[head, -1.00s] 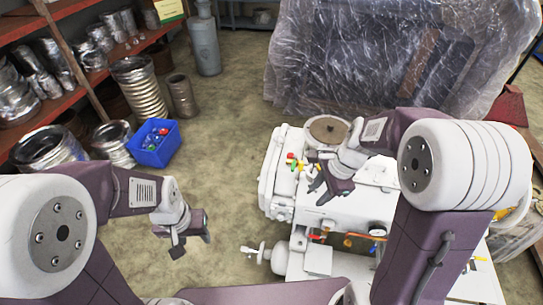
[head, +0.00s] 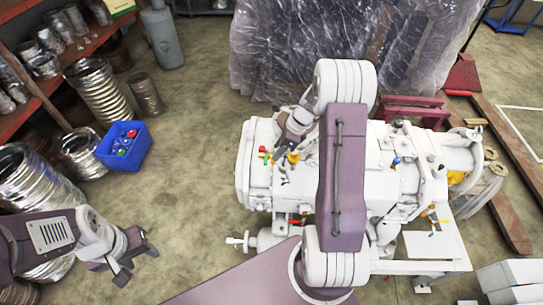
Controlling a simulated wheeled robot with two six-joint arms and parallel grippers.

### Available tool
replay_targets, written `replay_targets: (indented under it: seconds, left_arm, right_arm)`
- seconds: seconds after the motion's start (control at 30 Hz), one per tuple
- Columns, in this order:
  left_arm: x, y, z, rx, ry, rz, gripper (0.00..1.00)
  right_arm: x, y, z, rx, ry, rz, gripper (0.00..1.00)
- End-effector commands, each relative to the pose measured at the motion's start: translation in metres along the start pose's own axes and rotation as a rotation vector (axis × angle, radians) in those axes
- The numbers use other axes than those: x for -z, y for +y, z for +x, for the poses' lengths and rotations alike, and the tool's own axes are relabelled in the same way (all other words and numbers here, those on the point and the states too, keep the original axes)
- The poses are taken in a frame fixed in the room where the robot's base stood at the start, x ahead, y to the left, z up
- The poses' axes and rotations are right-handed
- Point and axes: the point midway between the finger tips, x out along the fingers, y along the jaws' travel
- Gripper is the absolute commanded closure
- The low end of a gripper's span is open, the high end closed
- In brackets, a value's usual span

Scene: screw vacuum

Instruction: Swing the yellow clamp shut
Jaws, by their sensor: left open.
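The white vacuum machine (head: 260,180) stands right of centre. A small yellow part (head: 293,158) shows on its top left, and a yellow-orange lever (head: 433,216) shows on its right side. I cannot tell which one is the yellow clamp. My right gripper (head: 284,168) is low over the machine's top left, close to the first yellow part. It is small and partly hidden by its own arm, so its jaws and any contact are unclear. My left gripper (head: 121,266) is open and empty over the floor, left of the machine and apart from it.
A blue bin (head: 124,147) with coloured items stands on the floor at left, near metal coils (head: 98,88) and shelves. A plastic-wrapped load (head: 330,45) stands behind the machine. Wooden beams (head: 510,220) and white boxes (head: 510,278) lie at right. Floor between bin and machine is clear.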

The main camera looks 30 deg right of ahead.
Motion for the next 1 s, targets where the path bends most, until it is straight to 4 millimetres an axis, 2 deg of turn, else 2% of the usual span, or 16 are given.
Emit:
replay_targets:
  seconds: [0.1,0.3,0.6,0.73,1.0]
  left_arm:
    - [0.001,0.000,-0.005,0.000,0.000,0.000,0.51]
    - [0.001,0.000,-0.007,0.000,0.000,0.000,0.51]
    - [0.001,0.000,-0.007,0.000,0.000,0.000,0.51]
    - [0.001,0.000,-0.007,0.000,0.000,0.000,0.51]
    - [0.001,0.000,-0.007,0.000,0.000,0.000,0.51]
  right_arm:
    - [0.000,0.001,0.025,-0.005,0.002,0.000,0.62]
    - [0.000,0.000,0.051,-0.001,0.001,-0.001,0.62]
    - [0.000,0.000,0.056,0.000,0.001,-0.001,0.62]
    - [0.000,0.000,0.055,0.000,0.001,-0.001,0.98]
    - [0.000,0.000,0.055,0.001,0.001,-0.001,1.00]
